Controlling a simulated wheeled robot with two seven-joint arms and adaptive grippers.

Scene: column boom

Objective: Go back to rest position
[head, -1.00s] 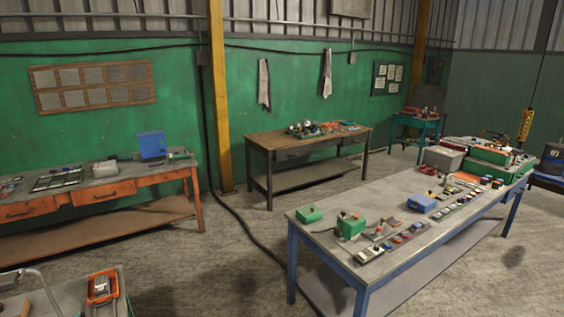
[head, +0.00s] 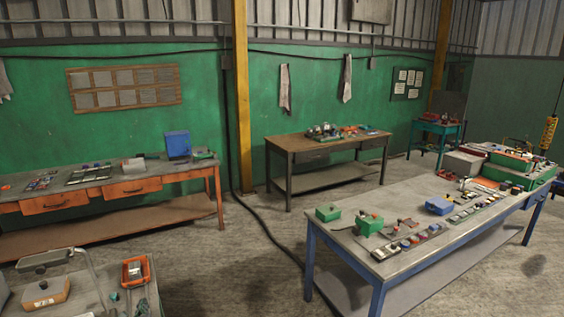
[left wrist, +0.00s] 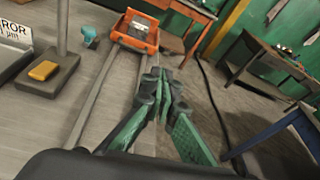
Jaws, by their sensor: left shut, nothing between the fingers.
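My left gripper (left wrist: 165,98) shows in the left wrist view with its green fingers together and nothing between them. It is over the grey workbench (left wrist: 105,105), near the orange tray (left wrist: 137,30), and appears clear of it. In the head view its green tips (head: 142,307) seem just to show at the bottom edge, below the orange tray (head: 135,271). My right gripper is in neither current view.
The near bench also holds a tan box (head: 46,291) and a teal piece (head: 113,297). A blue-legged table (head: 345,235) with several parts stands at right. An orange workbench (head: 150,185) and wooden table (head: 330,146) stand behind. Floor between them (head: 235,250) is open.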

